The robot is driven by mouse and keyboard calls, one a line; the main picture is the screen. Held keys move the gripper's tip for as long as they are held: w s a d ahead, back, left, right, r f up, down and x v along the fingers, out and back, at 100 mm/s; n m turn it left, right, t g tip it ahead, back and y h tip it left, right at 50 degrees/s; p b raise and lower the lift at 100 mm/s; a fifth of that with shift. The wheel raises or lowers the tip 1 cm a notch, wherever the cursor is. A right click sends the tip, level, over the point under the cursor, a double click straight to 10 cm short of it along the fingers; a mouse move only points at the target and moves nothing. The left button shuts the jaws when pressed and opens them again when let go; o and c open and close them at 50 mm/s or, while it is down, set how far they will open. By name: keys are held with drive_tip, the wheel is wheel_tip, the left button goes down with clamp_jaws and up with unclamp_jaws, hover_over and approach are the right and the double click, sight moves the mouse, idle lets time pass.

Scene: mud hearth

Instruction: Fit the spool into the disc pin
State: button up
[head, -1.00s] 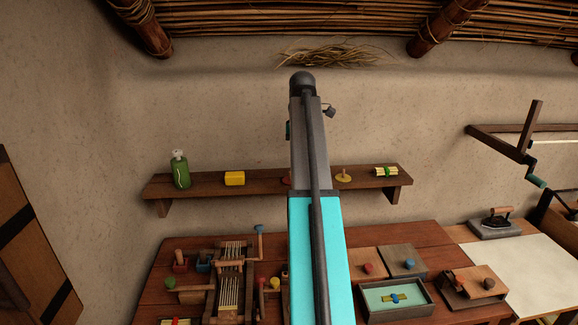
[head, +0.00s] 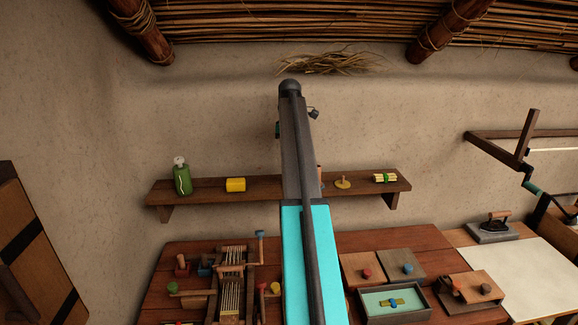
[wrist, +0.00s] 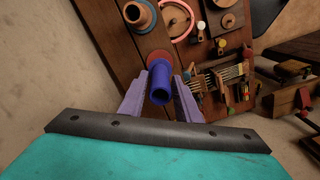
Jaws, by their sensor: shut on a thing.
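In the wrist view my gripper (wrist: 165,100) has its two purple-lit fingers shut on a blue hollow spool (wrist: 160,83). The spool's open end faces the camera. A red disc (wrist: 157,58) shows just beyond the spool's far end, on the wooden shelf. Its pin is hidden by the spool. I cannot tell whether the spool touches the disc or is around the pin. In the head view my own arm hides the gripper, the held spool and the red disc.
The shelf (head: 280,190) also carries a teal and orange spool (wrist: 140,15), a yellow disc pin (head: 343,183), a yellow block (head: 236,185), a green bottle (head: 182,178) and a stick bundle (head: 384,178). Below, the table holds a small loom (head: 231,285) and a tray (head: 395,303).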

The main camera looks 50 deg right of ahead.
drive_tip(key=shift+f, duration=0.1)
idle(0.3)
drive_tip(key=shift+f+p, duration=1.15)
drive_tip(key=shift+f, duration=0.55)
drive_tip(key=shift+f, duration=0.15)
drive_tip(key=o, duration=1.1)
drive_tip(key=shift+c, duration=0.2)
drive_tip(key=shift+r, duration=0.25)
wheel_tip(320, 180, up, 12)
drive_tip(key=b, duration=0.2)
